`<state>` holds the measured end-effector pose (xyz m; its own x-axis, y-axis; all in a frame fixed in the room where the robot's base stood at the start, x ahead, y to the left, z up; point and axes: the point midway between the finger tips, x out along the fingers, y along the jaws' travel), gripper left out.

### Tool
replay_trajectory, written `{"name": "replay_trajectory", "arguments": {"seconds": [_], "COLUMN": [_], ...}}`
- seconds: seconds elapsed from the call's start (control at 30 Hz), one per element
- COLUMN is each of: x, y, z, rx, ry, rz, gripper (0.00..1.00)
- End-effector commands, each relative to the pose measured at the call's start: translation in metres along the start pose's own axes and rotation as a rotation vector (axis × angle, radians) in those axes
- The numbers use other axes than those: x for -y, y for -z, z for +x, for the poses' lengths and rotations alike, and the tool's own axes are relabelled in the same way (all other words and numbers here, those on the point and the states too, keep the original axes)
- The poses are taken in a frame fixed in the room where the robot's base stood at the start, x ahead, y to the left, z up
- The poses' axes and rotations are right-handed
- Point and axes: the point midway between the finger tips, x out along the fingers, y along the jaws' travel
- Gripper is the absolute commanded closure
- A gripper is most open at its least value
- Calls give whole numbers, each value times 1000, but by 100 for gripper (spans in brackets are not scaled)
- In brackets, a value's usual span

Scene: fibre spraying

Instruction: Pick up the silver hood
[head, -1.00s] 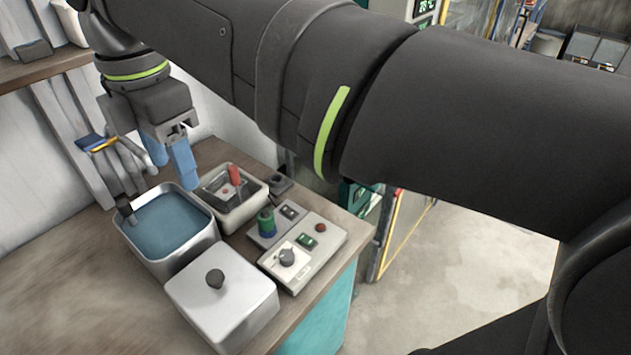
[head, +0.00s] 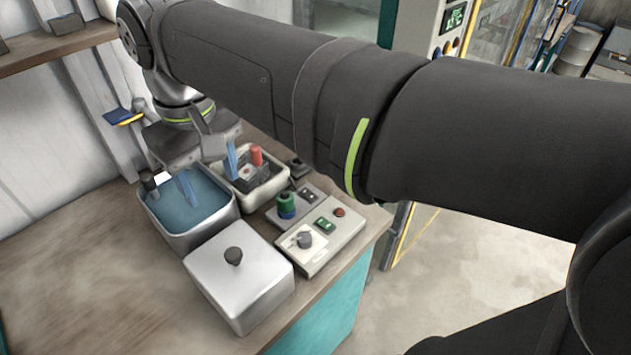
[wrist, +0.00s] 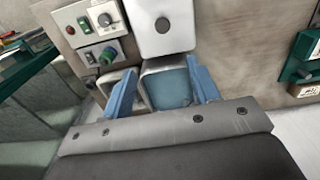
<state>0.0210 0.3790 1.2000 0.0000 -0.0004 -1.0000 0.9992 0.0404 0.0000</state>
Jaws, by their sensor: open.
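The silver hood (head: 215,275) is a square metal cover with a dark round knob (head: 233,256). It sits on the bench just in front of an open metal tank of blue liquid (head: 170,232). In the wrist view, the hood (wrist: 178,40) is at the top centre, beyond the fingertips. My gripper (head: 210,172) is open and empty, with two blue fingers pointing down above the tank. It is behind the hood and apart from it. In the wrist view the spread fingers (wrist: 162,86) frame the tank.
A control box (head: 335,235) with buttons and a dial stands right of the hood. A pale tray (head: 268,193) with a red-handled item is right of the tank. The bench (head: 90,270) left of the hood is clear. A shelf (head: 60,42) is at upper left.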

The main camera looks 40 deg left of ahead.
Motion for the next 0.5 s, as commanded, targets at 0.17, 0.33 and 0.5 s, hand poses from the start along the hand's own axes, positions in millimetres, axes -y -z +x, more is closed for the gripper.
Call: {"name": "replay_trajectory", "arguments": {"seconds": [0.17,0.33,0.5], "x": [0,0,0], "y": [0,-1,-1], "z": [13,48,85], "rx": [2,5,5], "ry": [0,0,0], "rz": [45,43,42], "gripper": [45,45,45]}}
